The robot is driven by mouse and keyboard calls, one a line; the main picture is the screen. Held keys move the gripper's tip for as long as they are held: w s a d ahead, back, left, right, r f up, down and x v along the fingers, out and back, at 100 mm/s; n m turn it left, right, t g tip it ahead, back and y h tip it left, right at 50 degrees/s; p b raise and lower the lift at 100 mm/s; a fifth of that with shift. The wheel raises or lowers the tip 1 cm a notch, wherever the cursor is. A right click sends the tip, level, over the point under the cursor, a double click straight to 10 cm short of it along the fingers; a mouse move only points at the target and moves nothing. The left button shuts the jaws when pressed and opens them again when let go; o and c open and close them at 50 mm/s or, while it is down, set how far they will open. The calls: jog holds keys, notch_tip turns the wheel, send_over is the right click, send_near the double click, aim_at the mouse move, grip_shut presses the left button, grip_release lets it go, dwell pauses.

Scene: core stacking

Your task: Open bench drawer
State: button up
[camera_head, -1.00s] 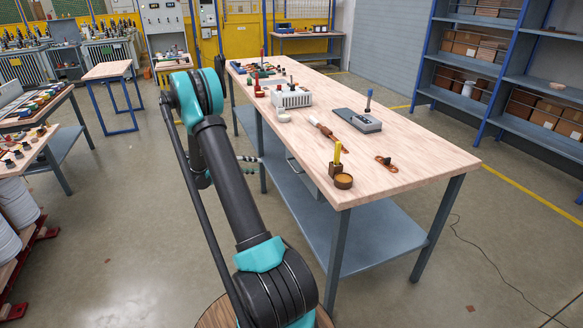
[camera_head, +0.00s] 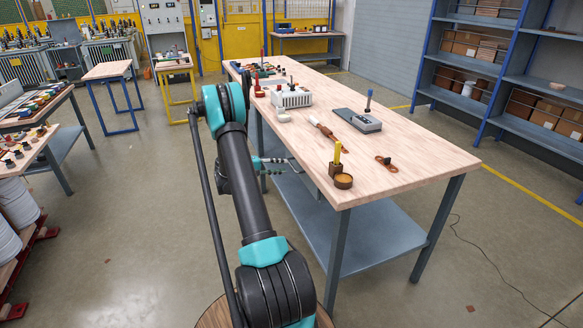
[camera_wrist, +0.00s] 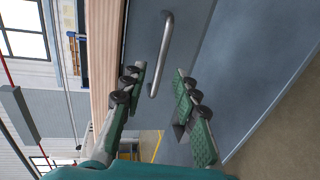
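The workbench (camera_head: 415,172) has a pale wooden top and grey-blue legs. In the wrist view, the bench drawer's grey front (camera_wrist: 142,30) lies just beside the wooden top's edge. Its silver bar handle (camera_wrist: 163,50) is ahead of my gripper (camera_wrist: 160,76), roughly in line with the gap between the fingers. My gripper is open and empty, its two green-padded fingers spread apart. In the head view, my gripper (camera_head: 284,161) is at the bench's left side, below the top; the drawer front is mostly hidden there. The drawer looks closed, though its edges are hard to see.
A blue-grey lower shelf (camera_head: 375,235) spans the bench legs. Open floor lies left of the bench.

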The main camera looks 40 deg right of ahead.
aim_at(292, 166)
jog(key=shift+x, duration=2.75)
jog(key=shift+c, duration=0.3)
grip_shut()
